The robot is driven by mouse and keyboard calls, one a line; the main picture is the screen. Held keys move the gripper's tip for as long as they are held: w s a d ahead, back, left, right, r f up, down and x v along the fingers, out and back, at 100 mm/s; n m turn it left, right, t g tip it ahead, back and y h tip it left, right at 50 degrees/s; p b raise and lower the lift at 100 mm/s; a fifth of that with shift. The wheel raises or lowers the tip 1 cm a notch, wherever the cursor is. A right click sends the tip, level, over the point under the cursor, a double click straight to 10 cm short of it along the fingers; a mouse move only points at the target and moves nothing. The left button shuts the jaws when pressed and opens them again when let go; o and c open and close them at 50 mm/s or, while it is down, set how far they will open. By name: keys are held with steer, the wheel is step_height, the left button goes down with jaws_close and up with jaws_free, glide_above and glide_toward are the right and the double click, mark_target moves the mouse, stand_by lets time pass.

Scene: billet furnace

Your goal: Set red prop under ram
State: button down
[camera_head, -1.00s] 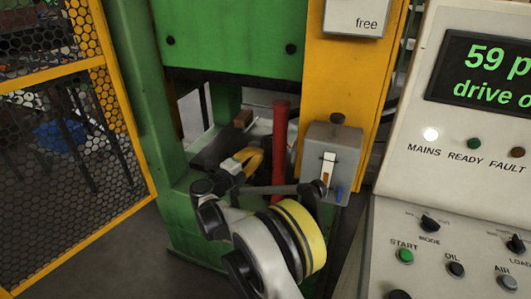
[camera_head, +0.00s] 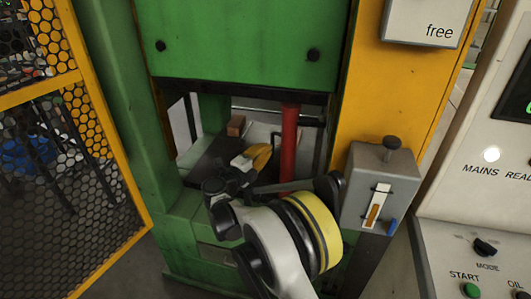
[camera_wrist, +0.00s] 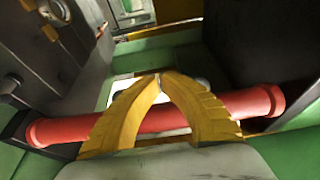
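The red prop (camera_head: 289,145) is a long bar standing upright in the press opening, below the green ram housing (camera_head: 245,45). In the wrist view the prop (camera_wrist: 165,118) runs sideways across the picture, with flared ends near dark blocks. The fingertips of my gripper (camera_wrist: 161,76) meet in front of it, and the fingers cover parts of it. I cannot tell whether the prop touches the bed or the ram.
A grey lever box (camera_head: 372,200) is on the orange column (camera_head: 372,95) right of the opening. A control panel (camera_head: 478,225) stands farther right. A yellow-framed mesh guard (camera_head: 70,150) is at left. A small brown block (camera_head: 236,125) is inside the opening.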

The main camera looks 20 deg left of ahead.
steer(key=shift+w+a, duration=0.15)
steer(key=shift+w, duration=0.6)
